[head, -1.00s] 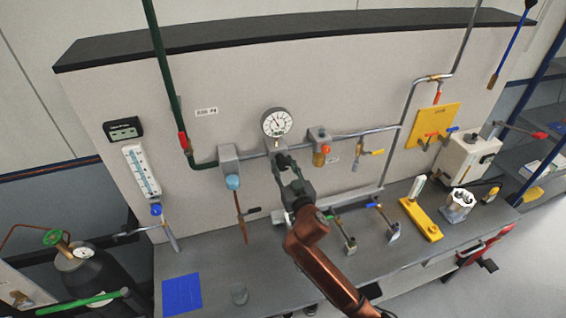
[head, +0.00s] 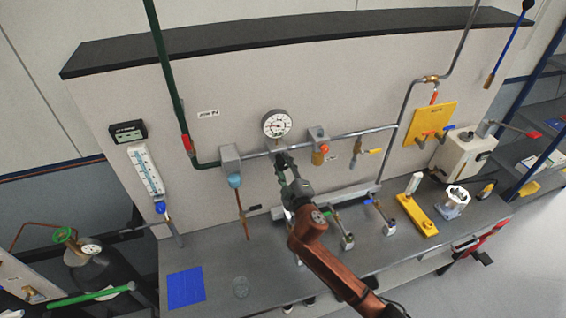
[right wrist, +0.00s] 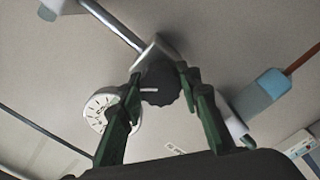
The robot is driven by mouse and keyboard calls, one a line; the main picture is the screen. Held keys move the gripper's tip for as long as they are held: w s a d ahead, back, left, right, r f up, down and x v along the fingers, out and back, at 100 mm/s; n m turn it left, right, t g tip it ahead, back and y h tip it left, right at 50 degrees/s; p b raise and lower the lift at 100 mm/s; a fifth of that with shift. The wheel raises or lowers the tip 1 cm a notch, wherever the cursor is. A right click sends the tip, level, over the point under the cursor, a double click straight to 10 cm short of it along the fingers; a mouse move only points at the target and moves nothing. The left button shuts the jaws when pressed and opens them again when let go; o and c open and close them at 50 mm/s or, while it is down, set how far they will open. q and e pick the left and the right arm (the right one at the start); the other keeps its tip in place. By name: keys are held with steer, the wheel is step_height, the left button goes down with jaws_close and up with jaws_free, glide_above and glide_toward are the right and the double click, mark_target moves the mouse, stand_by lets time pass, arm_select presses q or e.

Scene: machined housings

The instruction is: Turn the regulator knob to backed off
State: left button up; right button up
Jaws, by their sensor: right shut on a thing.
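The black regulator knob (right wrist: 160,86) with a white pointer line sits on the panel pipe in the right wrist view, its body just behind it. My right gripper (right wrist: 160,78) has one green finger on each side of the knob and is shut on it. The pointer line lies nearly level in that view. In the head view my right gripper (head: 283,162) reaches the panel just below the round white gauge (head: 276,124), largely hiding the knob. The gauge also shows in the right wrist view (right wrist: 98,109). My left gripper is not in view.
A grey block with a light-blue cap (head: 234,181) is left of the gripper, and an orange-capped fitting (head: 320,150) is right. Small valves (head: 345,240) stand on the bench below. A blue mat (head: 186,288) lies at the bench's front left.

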steer(key=n+p, duration=0.2)
steer(key=n, duration=0.3)
steer(key=shift+n, duration=0.3)
steer(key=shift+n+p, duration=0.85)
steer(key=shift+n, duration=1.05)
steer(key=shift+f, duration=0.1)
steer(key=o, duration=1.2)
steer(key=shift+s, duration=0.15)
steer(key=v, duration=1.1)
steer(key=shift+s+d, duration=0.15)
steer(key=shift+s, duration=0.2)
